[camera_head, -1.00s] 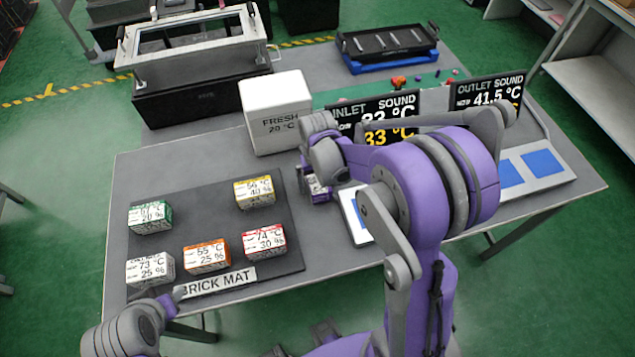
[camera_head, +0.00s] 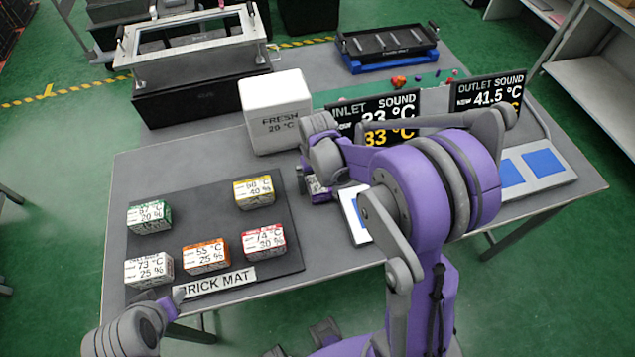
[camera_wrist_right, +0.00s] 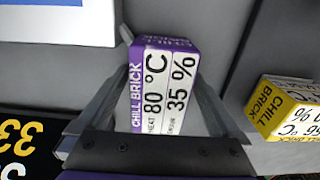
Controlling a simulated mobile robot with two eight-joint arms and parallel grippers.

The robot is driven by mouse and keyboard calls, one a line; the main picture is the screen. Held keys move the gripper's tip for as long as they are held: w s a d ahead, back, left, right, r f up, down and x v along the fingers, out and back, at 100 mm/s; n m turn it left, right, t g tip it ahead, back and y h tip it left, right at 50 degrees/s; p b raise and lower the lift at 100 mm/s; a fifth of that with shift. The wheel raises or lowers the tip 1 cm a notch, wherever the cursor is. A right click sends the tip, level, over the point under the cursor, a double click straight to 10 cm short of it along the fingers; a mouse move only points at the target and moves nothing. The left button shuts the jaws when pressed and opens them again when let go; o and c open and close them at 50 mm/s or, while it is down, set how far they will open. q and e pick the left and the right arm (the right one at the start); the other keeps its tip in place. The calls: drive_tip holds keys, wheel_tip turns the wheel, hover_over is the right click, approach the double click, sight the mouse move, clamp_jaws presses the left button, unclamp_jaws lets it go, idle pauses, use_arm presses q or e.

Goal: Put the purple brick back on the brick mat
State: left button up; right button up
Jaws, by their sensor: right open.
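The purple brick (camera_wrist_right: 163,85), labelled CHILL BRICK 80 °C 35 %, sits between the fingers of my right gripper (camera_wrist_right: 155,100) in the right wrist view. The jaws are open, one finger along each side of the brick. In the head view my right gripper (camera_head: 316,188) is just right of the brick mat (camera_head: 205,215), and the brick is mostly hidden there. The dark mat carries a green brick (camera_head: 149,217), a yellow brick (camera_head: 254,192), a white brick (camera_head: 149,269), an orange brick (camera_head: 206,256) and a red brick (camera_head: 264,241). My left gripper (camera_head: 178,297) is at the mat's near-left edge; its jaws are unclear.
A white FRESH box (camera_head: 275,112) stands behind the mat. The inlet display (camera_head: 374,118) and a white pad with a blue square (camera_head: 352,212) are close to my right gripper. The mat's middle and its right strip beside the yellow brick are bare.

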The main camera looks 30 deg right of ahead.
drive_tip(key=shift+c, duration=0.3)
clamp_jaws()
